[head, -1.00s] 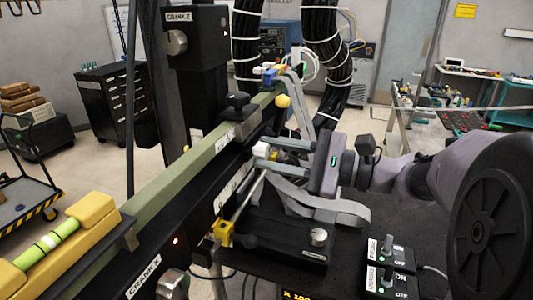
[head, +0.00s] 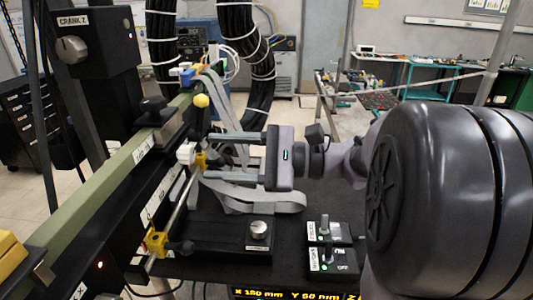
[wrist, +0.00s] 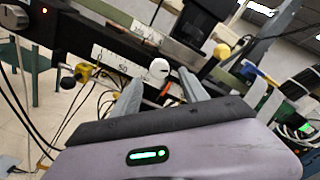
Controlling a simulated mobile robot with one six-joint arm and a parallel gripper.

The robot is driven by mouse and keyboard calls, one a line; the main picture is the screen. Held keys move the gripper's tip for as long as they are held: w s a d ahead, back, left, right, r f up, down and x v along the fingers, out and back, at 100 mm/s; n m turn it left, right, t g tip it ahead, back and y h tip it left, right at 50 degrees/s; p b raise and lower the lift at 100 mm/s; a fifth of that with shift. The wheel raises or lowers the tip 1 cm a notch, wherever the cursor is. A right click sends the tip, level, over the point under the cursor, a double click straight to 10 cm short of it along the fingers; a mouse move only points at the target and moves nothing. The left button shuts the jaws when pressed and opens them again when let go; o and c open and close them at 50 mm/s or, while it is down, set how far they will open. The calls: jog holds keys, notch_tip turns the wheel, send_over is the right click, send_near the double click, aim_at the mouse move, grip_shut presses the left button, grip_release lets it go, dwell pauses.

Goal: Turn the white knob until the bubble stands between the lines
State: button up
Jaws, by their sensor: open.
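The white knob (head: 186,153) sits on the side of the long green and black beam. It also shows in the wrist view (wrist: 158,69), between and beyond my two fingertips. My gripper (head: 212,155) is open and empty, to the right of the knob, its fingers pointing at it with a gap between. In the wrist view its fingers (wrist: 160,88) spread on both sides of the knob's line. Only a corner of the yellow level housing (head: 12,258) shows at the head view's left edge. The bubble and its lines are out of view.
A yellow ball knob (head: 202,100) sits higher on the beam. A yellow clamp (head: 156,243) on a rod is below. A black block with a silver knob (head: 258,230) and switch boxes (head: 330,258) stand on the dark table. Grey ribbon cable (head: 260,200) loops beneath my gripper.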

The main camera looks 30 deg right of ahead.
jog(key=v, duration=1.3)
jog(key=s+a+f+n+g+h+b, duration=0.2)
jog(key=a+f+n+g+b, duration=0.15)
jog(key=a+f, duration=0.4)
jog(key=s+a+f+n+g+h+b, duration=0.2)
jog(key=s+a+f+g, duration=0.1)
jog(key=a+f+g, duration=0.4)
jog(key=s+a+f+n+t+h+b, duration=0.2)
jog(key=f+n+h+b, duration=0.1)
jog(key=f, duration=0.3)
jog(key=s+a+f+n+t+h+b, duration=0.2)
jog(key=f+n+t+h, duration=0.1)
jog(key=f+n+h, duration=0.1)
notch_tip(320, 180, down, 2)
jog(key=shift+f+t+h+b, duration=0.1)
jog(key=shift+t+h+b, duration=0.3)
jog(key=shift+h, duration=0.4)
